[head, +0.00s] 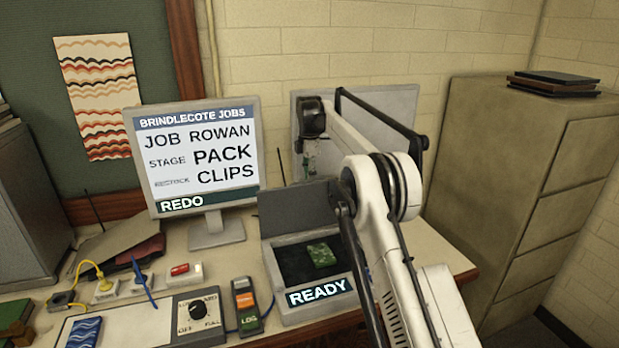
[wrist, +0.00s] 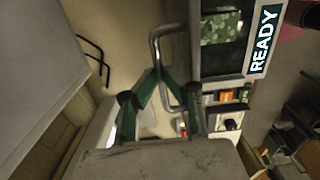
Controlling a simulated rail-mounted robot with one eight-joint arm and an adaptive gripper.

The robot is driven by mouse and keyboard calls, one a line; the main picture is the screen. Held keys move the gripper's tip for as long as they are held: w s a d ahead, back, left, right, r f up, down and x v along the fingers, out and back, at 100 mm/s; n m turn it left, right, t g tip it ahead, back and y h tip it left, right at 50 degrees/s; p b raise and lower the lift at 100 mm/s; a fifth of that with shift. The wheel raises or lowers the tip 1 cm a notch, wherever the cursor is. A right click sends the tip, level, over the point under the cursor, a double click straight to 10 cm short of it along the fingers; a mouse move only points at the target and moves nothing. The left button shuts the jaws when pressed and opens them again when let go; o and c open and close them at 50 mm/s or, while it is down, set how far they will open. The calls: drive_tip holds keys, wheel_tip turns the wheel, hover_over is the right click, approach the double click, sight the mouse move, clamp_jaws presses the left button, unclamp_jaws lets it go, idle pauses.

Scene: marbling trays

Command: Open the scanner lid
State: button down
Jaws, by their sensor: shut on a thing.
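The scanner (head: 290,312) is a grey box with a READY label on its front. Its lid (head: 297,207) stands raised, roughly upright, at the back, leaving the dark bed uncovered. The scanner also shows at the right of the wrist view (wrist: 222,62), with the lid nearly edge-on beside it. My gripper (head: 310,162) is behind the lid's top edge. In the wrist view its green fingers (wrist: 163,80) are shut on the lid's grey loop handle (wrist: 153,42). The fingertips' exact contact is partly hidden.
A green patterned piece (head: 321,255) lies on the scanner bed. A monitor (head: 198,160) stands to the left. A dial box (head: 197,315) and a small coloured device (head: 246,303) sit in front of it. A tall cabinet (head: 490,170) stands at right.

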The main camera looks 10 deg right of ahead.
drive_tip(key=shift+w+f, duration=0.15)
drive_tip(key=shift+f, duration=0.1)
drive_tip(key=c, duration=2.3)
unclamp_jaws()
drive_tip(key=o, duration=0.5)
drive_tip(key=shift+w+f, duration=0.2)
drive_tip(key=shift+s+r, duration=0.15)
drive_tip(key=shift+r, duration=0.05)
